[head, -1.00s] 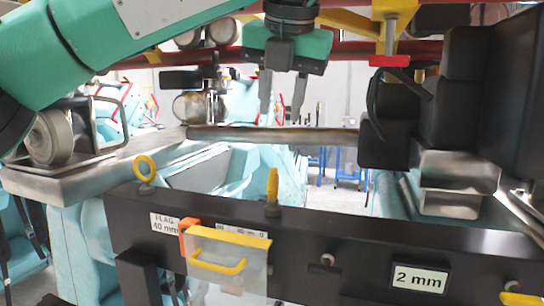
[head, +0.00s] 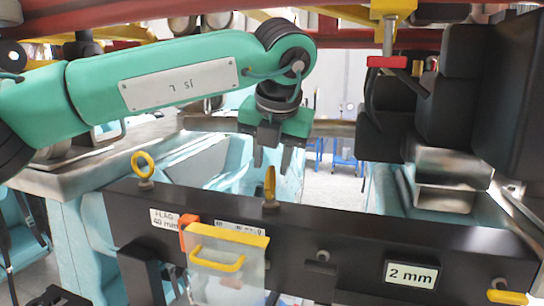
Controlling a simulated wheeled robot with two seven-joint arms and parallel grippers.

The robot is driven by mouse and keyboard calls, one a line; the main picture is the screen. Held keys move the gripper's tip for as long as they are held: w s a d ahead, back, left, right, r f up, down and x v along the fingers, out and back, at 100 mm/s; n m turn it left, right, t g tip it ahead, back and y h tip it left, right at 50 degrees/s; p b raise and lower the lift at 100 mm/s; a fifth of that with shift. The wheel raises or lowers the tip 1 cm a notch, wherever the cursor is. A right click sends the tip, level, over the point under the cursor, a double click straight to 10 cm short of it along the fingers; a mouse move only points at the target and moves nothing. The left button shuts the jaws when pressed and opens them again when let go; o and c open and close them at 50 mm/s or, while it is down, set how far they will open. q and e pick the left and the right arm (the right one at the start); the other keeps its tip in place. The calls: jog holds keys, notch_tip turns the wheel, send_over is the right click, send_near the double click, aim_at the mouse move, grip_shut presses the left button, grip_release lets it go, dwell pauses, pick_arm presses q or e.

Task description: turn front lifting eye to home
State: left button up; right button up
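Two yellow lifting eyes stand on the top of a black beam (head: 350,228). The left eye (head: 142,165) shows its ring nearly face-on. The other eye (head: 270,185), near the middle of the picture, shows nearly edge-on as a narrow upright shape. I cannot tell from labels which one is called front. My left gripper (head: 272,160) points down with its two dark fingers apart and nothing between them. Its fingertips appear just above the edge-on eye, without visible contact. My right gripper is not in view.
A clear panel with a yellow handle (head: 217,260) and an orange block (head: 188,232) sit on the beam's near face, beside a flag label. A "2 mm" plate (head: 411,275) is further right. Black seat blocks (head: 452,105) stand at the right. A red-tipped post (head: 387,62) hangs above.

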pick_arm(q)
grip_shut()
